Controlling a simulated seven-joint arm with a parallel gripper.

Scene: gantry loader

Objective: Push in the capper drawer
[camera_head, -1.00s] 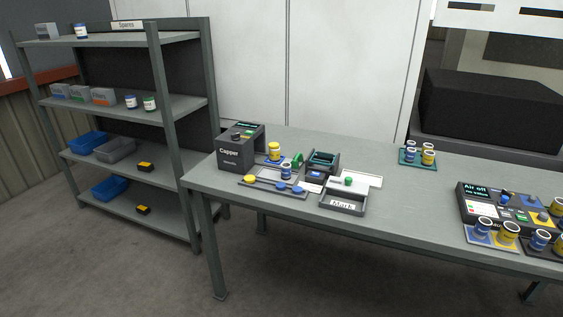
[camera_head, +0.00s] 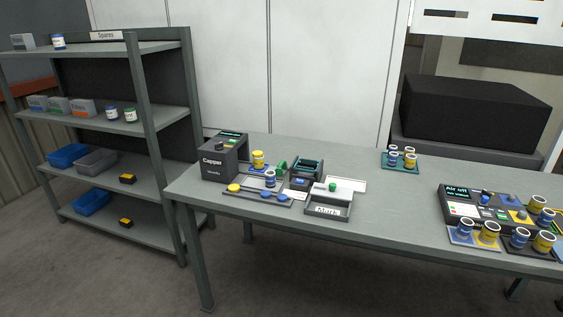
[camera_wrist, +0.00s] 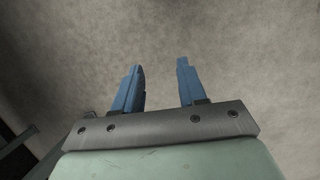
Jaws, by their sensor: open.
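The capper (camera_head: 222,158) is a dark grey box labelled "Capper" at the left end of the table. I cannot tell from the head view how far its drawer stands out. A yellow-capped jar (camera_head: 258,160) and a blue jar (camera_head: 270,178) stand just right of it. A flat tray (camera_head: 245,199) with yellow and blue caps lies in front. My gripper (camera_wrist: 160,85) shows only in the wrist view, with two blue fingers apart and nothing between them. Bare grey floor is below it, and it is away from the capper.
The grey table (camera_head: 350,223) has bare room in its middle. A shelf rack (camera_head: 150,110) stands left of the table.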

